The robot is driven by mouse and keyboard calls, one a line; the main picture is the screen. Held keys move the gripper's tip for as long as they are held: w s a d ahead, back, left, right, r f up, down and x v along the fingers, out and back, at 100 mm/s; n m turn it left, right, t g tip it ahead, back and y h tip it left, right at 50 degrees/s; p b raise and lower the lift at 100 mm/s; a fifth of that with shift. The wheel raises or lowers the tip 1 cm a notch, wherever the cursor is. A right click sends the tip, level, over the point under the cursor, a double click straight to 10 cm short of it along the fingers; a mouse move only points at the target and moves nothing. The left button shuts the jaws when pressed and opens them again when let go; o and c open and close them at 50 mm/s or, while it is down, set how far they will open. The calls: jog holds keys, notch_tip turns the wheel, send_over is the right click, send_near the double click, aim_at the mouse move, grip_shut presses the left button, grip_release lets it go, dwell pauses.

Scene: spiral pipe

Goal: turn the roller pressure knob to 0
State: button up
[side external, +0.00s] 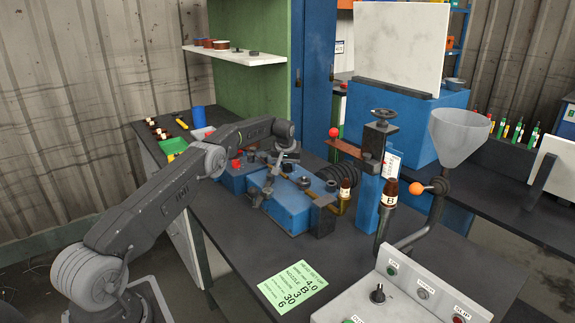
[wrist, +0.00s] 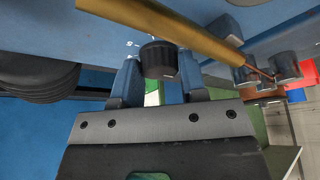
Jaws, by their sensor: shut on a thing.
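A dark round knob (wrist: 159,58) stands on the blue machine face in the wrist view, with small white dial marks beside it. My gripper (wrist: 160,72) has its two blue-grey fingers on either side of this knob and is shut on it. The marks are too small and tilted to read, so the knob's setting cannot be told. In the side external view my gripper (side external: 268,185) reaches down to the blue machine (side external: 288,207), and the arm hides the held knob there.
A brass-coloured rod (wrist: 170,22) crosses close to the knob. Black ribbed rollers (wrist: 38,82) lie to the left in the wrist view. A green note (side external: 292,280), a control box (side external: 405,290) and a funnel (side external: 458,133) stand near the machine. The front bench top is mostly clear.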

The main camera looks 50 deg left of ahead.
jog(key=shift+n, duration=0.7)
jog(key=o, duration=0.9)
jog(key=v, duration=1.3)
jog(key=shift+w+d+r, duration=0.15)
jog(key=shift+d+r, duration=0.2)
jog(key=shift+r, duration=0.05)
